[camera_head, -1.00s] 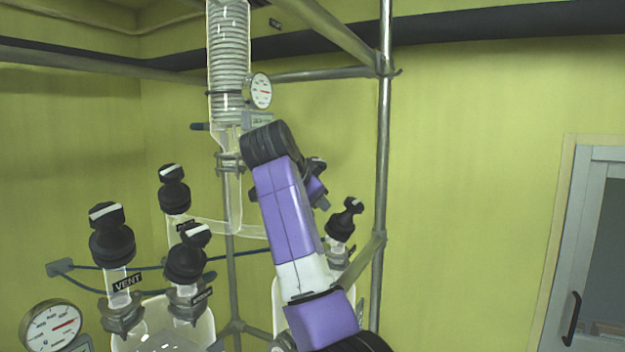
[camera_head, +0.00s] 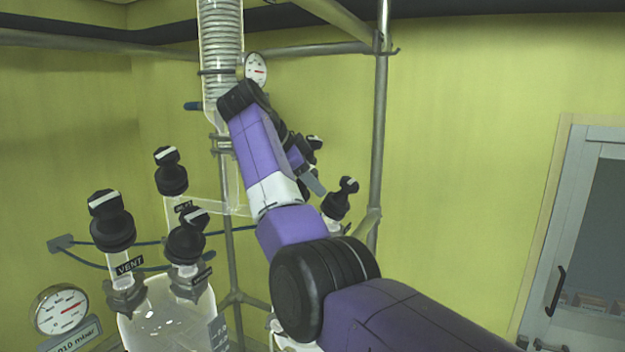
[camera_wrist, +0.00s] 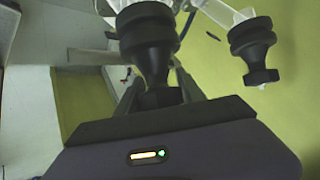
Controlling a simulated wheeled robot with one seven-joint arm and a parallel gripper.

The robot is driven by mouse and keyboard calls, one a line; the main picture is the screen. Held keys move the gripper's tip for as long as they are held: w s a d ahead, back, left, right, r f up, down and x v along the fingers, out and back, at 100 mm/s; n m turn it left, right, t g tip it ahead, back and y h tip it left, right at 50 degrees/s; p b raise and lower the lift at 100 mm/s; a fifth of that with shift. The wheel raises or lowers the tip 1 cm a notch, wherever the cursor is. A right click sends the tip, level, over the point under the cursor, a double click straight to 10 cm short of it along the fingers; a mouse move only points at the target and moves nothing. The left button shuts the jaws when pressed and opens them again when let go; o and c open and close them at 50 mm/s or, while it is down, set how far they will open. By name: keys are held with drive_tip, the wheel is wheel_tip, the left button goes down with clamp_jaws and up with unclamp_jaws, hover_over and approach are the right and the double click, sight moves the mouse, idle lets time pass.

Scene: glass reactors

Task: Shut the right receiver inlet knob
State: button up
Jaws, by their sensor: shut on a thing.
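My gripper (camera_wrist: 156,84) is shut on a black knob (camera_wrist: 150,45) in the wrist view, with a finger on either side of its narrow end. I take it for the right receiver inlet knob; no label on it is readable. In the head view my gripper (camera_head: 306,168) is at the right-hand glassware, partly hidden behind my purple arm. A second black knob (camera_head: 341,198) stands just right of and below it. Another black knob (camera_wrist: 253,48) shows to the right in the wrist view, apart from the fingers.
On the left, several black knobs, including one marked VENT (camera_head: 112,222), stand on a glass vessel (camera_head: 165,318). A coiled condenser (camera_head: 221,35) and a gauge (camera_head: 256,69) are above. A metal post (camera_head: 380,130) stands right of my gripper. The wall beyond is clear.

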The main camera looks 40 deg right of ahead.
drive_tip(key=shift+f, duration=0.1)
drive_tip(key=o, duration=1.4)
drive_tip(key=shift+d, duration=0.1)
drive_tip(key=shift+a+r, duration=0.35)
drive_tip(key=shift+a, duration=0.1)
drive_tip(key=b+v, duration=0.1)
drive_tip(key=v, duration=0.1)
drive_tip(key=b+v, duration=0.1)
drive_tip(key=v, duration=0.1)
drive_tip(key=shift+a, duration=0.4)
drive_tip(key=a+b, duration=0.2)
drive_tip(key=a, duration=0.9)
drive_tip(key=shift+r, duration=0.1)
